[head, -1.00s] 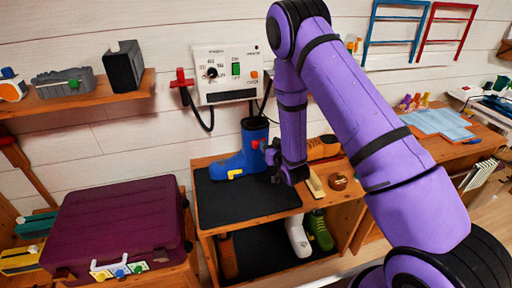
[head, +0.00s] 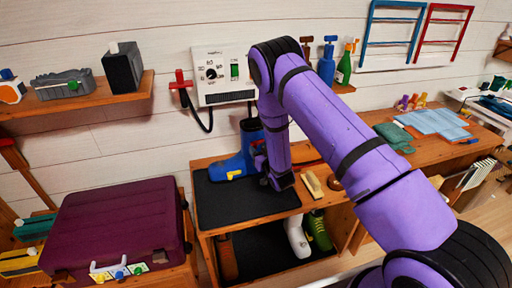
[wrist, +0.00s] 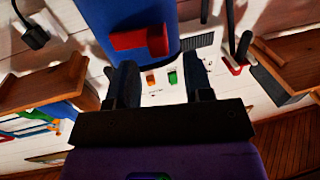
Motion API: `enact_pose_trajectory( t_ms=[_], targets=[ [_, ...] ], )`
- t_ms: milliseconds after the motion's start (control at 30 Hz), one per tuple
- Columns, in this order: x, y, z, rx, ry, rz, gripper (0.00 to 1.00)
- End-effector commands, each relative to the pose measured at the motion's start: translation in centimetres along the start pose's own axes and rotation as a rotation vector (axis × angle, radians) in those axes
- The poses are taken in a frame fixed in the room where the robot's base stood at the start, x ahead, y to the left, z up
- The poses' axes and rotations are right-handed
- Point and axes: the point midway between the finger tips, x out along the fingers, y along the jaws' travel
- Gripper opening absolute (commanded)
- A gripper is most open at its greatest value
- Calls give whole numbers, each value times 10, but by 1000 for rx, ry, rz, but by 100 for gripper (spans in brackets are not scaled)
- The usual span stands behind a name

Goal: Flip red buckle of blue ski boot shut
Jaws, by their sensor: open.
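The blue ski boot (head: 229,166) stands on the black mat (head: 238,196) on top of the wooden bench, with a yellow buckle low on its foot. Its shaft fills the top of the wrist view (wrist: 115,14). The red buckle (wrist: 140,38) sticks out from the shaft in the wrist view; in the head view my arm mostly hides it. My gripper (wrist: 160,78) is open and empty, its two dark fingers pointing toward the boot just below the buckle in the picture. In the head view my gripper is at the boot's right side, partly hidden by my wrist.
A wooden brush (head: 313,185) and a small round tin lie on the bench right of the boot. A control panel (head: 222,75) with a hanging cable is on the wall behind. A maroon suitcase (head: 115,232) stands to the left. The mat's front is clear.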

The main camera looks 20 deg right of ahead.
Motion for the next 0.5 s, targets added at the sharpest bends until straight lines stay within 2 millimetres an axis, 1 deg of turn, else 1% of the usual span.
enact_pose_trajectory(
  t_ms=[33, 100, 200, 500],
  targets=[
    [7, 0, 0, 0, 2, -1, 47],
    [14, 0, 0, 0, 0, -1, 47],
    [21, 0, 0, 0, 1, -1, 47],
    [25, 0, 0, 0, -1, 0, 47]
  ],
)
